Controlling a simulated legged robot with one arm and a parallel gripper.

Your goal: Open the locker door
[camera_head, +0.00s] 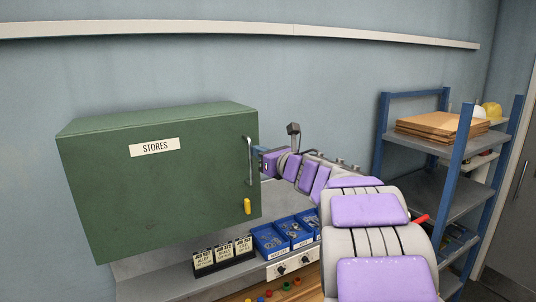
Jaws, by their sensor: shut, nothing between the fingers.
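The green locker (150,195), labelled STORES, stands at the left against the wall. Its front door looks closed, with no visible gap. A grey vertical bar handle (249,160) is near the door's right edge, with a small yellow piece (247,206) below it. My gripper (259,158) is at the end of my purple and grey arm, just right of the handle at the locker's right edge. It is shut and empty. Its fingertips are small and partly hidden by the handle and door edge, so I cannot tell whether they touch the locker.
Blue bins (271,241) of small parts and black job-card holders (223,256) sit on the bench below the locker. A blue shelf rack (455,150) with cardboard stands at the right.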

